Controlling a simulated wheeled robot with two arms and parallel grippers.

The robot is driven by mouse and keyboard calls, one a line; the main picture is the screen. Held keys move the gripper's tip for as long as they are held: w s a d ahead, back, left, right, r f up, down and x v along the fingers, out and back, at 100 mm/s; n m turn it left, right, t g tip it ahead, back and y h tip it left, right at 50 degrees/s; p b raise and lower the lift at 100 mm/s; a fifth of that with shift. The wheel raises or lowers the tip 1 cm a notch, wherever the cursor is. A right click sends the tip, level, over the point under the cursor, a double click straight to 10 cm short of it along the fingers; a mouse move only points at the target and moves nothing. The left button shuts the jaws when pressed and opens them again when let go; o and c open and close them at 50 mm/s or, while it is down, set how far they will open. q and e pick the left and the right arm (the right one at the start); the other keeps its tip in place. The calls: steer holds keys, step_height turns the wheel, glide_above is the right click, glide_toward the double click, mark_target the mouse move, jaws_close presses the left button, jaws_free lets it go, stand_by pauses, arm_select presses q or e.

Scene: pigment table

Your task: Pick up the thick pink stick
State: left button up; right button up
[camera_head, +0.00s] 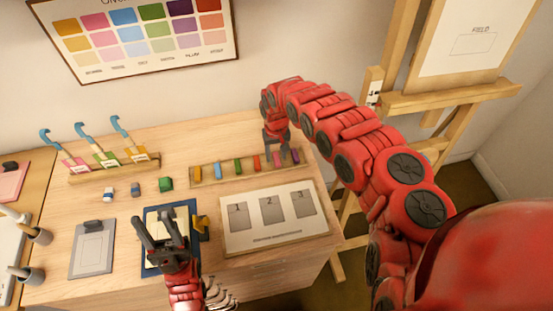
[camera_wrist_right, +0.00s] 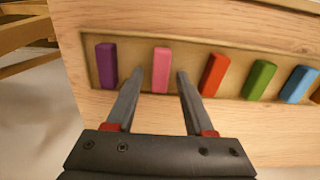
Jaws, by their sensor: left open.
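The thick pink stick (camera_wrist_right: 161,70) lies in a shallow wooden tray (camera_wrist_right: 140,42), between a purple stick (camera_wrist_right: 106,66) and a red stick (camera_wrist_right: 214,75). My right gripper (camera_wrist_right: 160,74) is open, with one fingertip on each side of the pink stick in the right wrist view; I cannot tell whether the fingers touch it. In the head view the right gripper (camera_head: 277,150) is over the right part of the tray (camera_head: 226,183) and partly covers the pink stick (camera_head: 277,160). My left gripper (camera_head: 163,232) is open and empty above a blue-edged board (camera_head: 194,262).
A rack with blue-handled tools (camera_head: 115,167) and a grey clipboard (camera_head: 92,250) are at left. An easel (camera_head: 445,103) stands right of the table.

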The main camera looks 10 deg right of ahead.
jaws_close()
steer(key=shift+w+r, duration=0.1)
steer(key=shift+r, duration=0.05)
